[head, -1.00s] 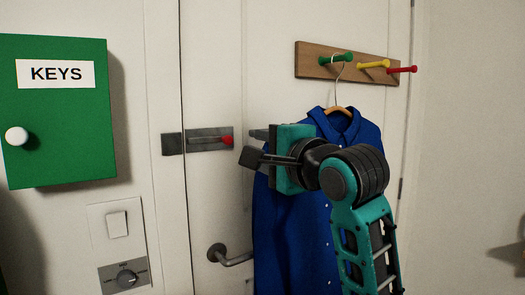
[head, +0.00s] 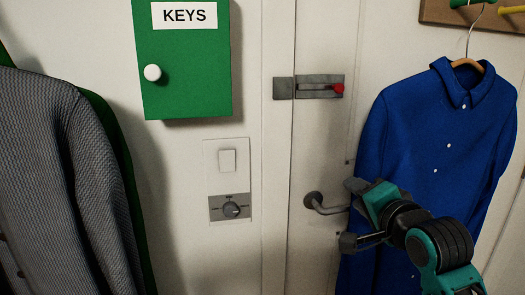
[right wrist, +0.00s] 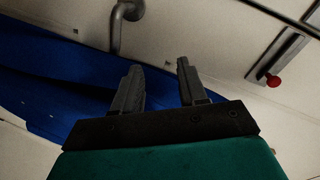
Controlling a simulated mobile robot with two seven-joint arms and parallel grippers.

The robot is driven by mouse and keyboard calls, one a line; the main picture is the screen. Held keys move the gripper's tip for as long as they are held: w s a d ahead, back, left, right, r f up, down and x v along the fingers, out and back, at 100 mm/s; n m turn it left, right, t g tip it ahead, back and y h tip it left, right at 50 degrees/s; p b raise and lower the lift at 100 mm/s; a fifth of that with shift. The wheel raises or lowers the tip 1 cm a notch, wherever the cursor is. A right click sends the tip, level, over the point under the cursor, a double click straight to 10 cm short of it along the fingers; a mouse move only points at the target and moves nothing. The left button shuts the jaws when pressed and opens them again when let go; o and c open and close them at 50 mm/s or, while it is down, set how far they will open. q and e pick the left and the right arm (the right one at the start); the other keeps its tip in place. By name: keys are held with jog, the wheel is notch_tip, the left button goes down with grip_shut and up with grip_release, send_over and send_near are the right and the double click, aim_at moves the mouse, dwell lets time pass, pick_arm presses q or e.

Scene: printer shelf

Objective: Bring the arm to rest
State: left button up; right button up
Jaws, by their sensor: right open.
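My right gripper (head: 352,214) is at the lower right of the head view, in front of the blue coat and beside the door handle. In the right wrist view its two fingers (right wrist: 160,88) stand apart with nothing between them. My left gripper does not show in either view. The blue coat (head: 425,125) hangs on a hanger, and my right arm hides part of its lower half. The coat also shows in the right wrist view (right wrist: 50,85). The door handle (head: 314,201) is just left of the gripper in the head view.
A green KEYS box (head: 190,75) is on the wall, above a light switch (head: 227,160) and a dial panel (head: 231,208). A bolt with a red knob (head: 338,89) is on the door (head: 318,140). A grey patterned jacket (head: 60,170) hangs at the left.

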jog(key=s+f+n+g, duration=0.2)
jog(key=s+f+n, duration=0.2)
jog(key=f, duration=1)
jog(key=s+a+f+n+g, duration=0.1)
jog(key=s+f+n, duration=0.8)
jog(key=s+f, duration=1.1)
jog(key=shift+f+g+h, duration=0.4)
jog(key=shift+f+g, duration=0.5)
jog(key=shift+f, duration=0.05)
jog(key=shift+a, duration=0.1)
